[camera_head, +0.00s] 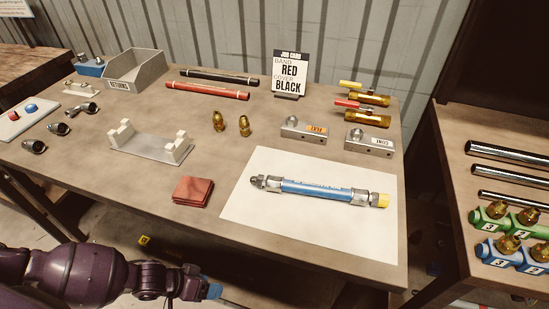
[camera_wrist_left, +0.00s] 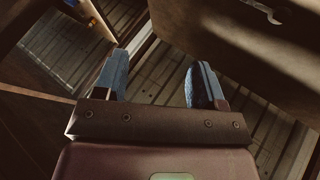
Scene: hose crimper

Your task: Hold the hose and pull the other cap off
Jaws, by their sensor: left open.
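The hose (camera_head: 315,189) lies on a white sheet at the front right of the table in the head view. It is blue with metal fittings at both ends. A yellow cap (camera_head: 380,200) sits on its right end. The left end fitting (camera_head: 264,182) is bare metal with no yellow cap visible. My left gripper (camera_head: 213,291) is low at the front, before the table edge and apart from the hose. In the left wrist view its two blue-padded fingers (camera_wrist_left: 157,78) are spread with nothing between them. My right gripper is not in view.
The white sheet (camera_head: 240,215) has bare room around the hose. A red folded cloth (camera_head: 193,190) lies left of it, a grey cradle (camera_head: 148,148) farther left. A job card (camera_head: 290,72), grey bin (camera_head: 136,72) and red and black tubes stand behind. A second table is at right.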

